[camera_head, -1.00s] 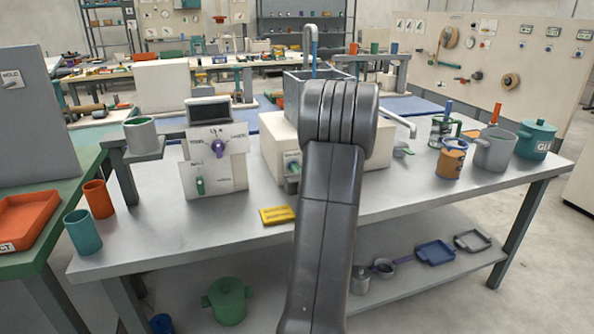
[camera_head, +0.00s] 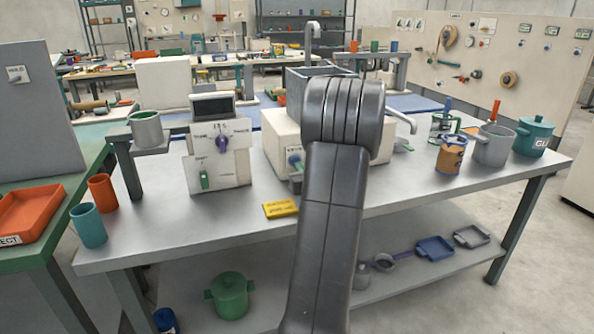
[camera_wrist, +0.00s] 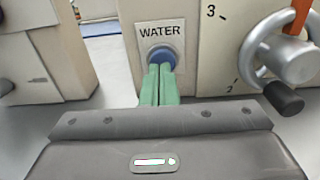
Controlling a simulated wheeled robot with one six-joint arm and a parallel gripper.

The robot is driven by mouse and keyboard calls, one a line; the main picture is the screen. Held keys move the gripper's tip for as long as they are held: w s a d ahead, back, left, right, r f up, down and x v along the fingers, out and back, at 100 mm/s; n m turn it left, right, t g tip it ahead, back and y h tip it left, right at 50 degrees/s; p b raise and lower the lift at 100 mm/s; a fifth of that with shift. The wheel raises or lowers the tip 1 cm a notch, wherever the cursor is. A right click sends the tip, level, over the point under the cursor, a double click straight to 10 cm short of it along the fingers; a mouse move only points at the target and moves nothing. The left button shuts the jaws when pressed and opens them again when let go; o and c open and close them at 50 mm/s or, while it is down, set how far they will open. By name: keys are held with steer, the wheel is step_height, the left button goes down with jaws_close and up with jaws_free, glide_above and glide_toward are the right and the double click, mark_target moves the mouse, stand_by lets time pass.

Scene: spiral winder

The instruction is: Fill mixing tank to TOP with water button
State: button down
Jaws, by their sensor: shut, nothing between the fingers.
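In the wrist view the round blue water button (camera_wrist: 161,56), in a grey ring under the label WATER, is on a cream panel. My gripper (camera_wrist: 161,70) has its two green fingers together, with nothing between them. The fingertips overlap the lower part of the button; I cannot tell whether they touch it. In the head view my dark arm hides most of the cream housing (camera_head: 281,135). A blue round part shows on its front, left of my arm. A grey open-topped tank (camera_head: 294,82) stands above the housing, with an arched pipe over it. Its water level is hidden.
A control box (camera_head: 217,165) stands left of the housing. A yellow block (camera_head: 281,209) lies at the table's (camera_head: 215,225) front, which has bare room.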

steer(key=v, duration=0.9)
steer(key=shift+s+d, duration=0.2)
steer(key=shift+d, duration=0.05)
steer(key=shift+s+d+f, duration=0.1)
steer(key=shift+s+d, duration=0.15)
steer(key=shift+s, duration=0.4)
stand_by(1.7)
